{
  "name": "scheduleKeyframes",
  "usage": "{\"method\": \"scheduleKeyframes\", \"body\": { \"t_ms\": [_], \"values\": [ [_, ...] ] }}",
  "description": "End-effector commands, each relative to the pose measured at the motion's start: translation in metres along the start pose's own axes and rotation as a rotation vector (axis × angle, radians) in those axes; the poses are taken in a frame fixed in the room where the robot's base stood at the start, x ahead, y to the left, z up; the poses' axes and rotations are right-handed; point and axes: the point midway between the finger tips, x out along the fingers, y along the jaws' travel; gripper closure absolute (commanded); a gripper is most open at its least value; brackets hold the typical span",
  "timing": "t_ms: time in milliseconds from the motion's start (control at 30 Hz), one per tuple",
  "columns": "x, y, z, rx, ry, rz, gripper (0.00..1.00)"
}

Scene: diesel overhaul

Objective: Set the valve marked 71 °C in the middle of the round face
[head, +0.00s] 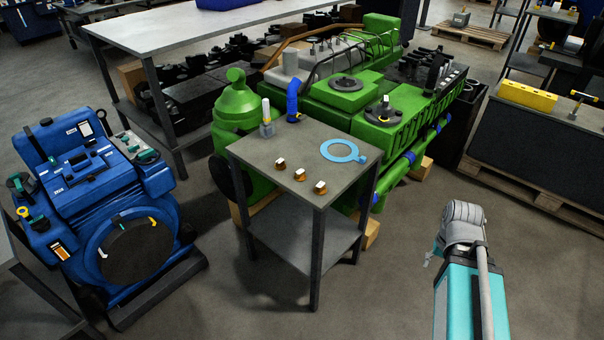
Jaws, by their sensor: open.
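Three small copper-coloured valves with white tops stand in a slanting row on the small grey table: a left one (280,163), a middle one (299,174) and a right one (320,187). Their markings are too small to read, so I cannot tell which is 71 °C. Two dark round faces show on top of the green engine, one farther back (346,84) and one nearer (383,109) with a small upright part on it. I cannot tell which is meant. My arm is at the lower right, apart from the table; my gripper is not visible.
A flat light-blue ring (341,151) and a grey holder with a white-topped tool (266,122) share the small table (260,150). The green engine (235,105) stands close behind it. A blue machine (90,190) is at the left. The floor between table and arm is clear.

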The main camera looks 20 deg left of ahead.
Motion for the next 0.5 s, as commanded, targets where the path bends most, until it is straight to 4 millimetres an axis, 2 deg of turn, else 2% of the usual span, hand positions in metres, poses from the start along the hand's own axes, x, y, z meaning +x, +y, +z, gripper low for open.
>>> {"method": "scheduleKeyframes", "body": {
  "t_ms": [33, 100, 267, 367, 500],
  "values": [
    [0.0, 0.0, 0.0, 0.0, 0.0, 0.0, 0.32],
    [-0.001, -0.001, -0.002, -0.005, 0.001, -0.001, 0.19],
    [-0.011, -0.013, -0.012, -0.047, 0.014, -0.01, 0.17],
    [-0.022, -0.029, -0.026, -0.106, 0.029, -0.021, 0.17],
    [-0.044, -0.065, -0.052, -0.231, 0.064, -0.045, 0.17]
  ]
}}
